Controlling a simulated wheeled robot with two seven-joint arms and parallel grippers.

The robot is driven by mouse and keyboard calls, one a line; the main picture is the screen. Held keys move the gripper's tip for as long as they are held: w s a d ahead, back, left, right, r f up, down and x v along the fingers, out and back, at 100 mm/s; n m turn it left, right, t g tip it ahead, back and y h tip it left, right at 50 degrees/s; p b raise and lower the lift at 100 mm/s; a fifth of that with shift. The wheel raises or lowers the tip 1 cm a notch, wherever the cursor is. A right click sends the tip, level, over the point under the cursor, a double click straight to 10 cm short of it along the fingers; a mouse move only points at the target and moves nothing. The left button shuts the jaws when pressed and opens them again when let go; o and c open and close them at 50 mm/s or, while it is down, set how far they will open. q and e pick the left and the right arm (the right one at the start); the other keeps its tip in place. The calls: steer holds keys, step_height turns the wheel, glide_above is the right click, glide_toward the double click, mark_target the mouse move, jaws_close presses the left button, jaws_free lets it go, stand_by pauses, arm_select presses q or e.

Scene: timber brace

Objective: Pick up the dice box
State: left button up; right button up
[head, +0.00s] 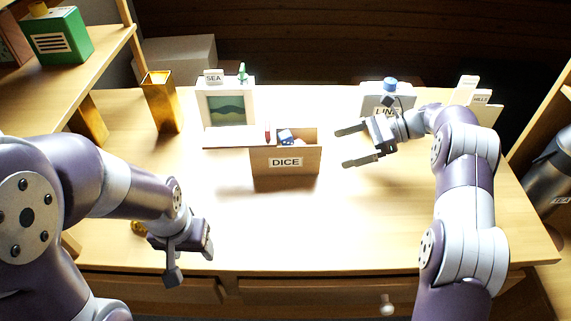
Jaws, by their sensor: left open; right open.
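The dice box (300,161) is a brown open-topped box with a white DICE label on its front. It stands upright on the wooden table, near the middle of the head view. A blue die and other small pieces show at its top. My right gripper (350,147) is open and empty, to the right of the box, with its fingers pointing left toward it and a gap between. My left gripper (189,262) is low at the front left of the table, apart from the box. Its jaws are open and hold nothing visible.
A white framed SEA picture (226,108) stands just behind the box, left. A gold vase (161,101) is farther left. A box labelled LINE (372,100) is behind my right gripper, which partly hides it. The table in front of the dice box is clear.

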mark_target(318, 140)
arm_select(q)
steer(key=shift+w+a, duration=0.1)
steer(key=shift+a, duration=0.05)
arm_select(e)
steer(key=x, duration=0.5)
steer(key=shift+w+a, duration=0.15)
steer(key=shift+a, duration=0.15)
arm_select(q)
steer(key=shift+r, duration=0.15)
arm_select(e)
steer(key=x, duration=0.5)
steer(key=shift+w+a, duration=0.25)
steer(key=c, duration=1.3)
arm_select(q)
steer(key=shift+r, duration=0.1)
arm_select(e)
steer(key=shift+o, duration=0.2)
steer(key=shift+r, duration=1.95)
steer(key=shift+s+d+r, duration=0.15)
steer(key=shift+d+r, duration=0.15)
steer(key=s+d+r, duration=0.6)
steer(key=d, duration=0.3)
steer(key=shift+s+r, duration=0.25)
steer(key=shift+s, duration=0.05)
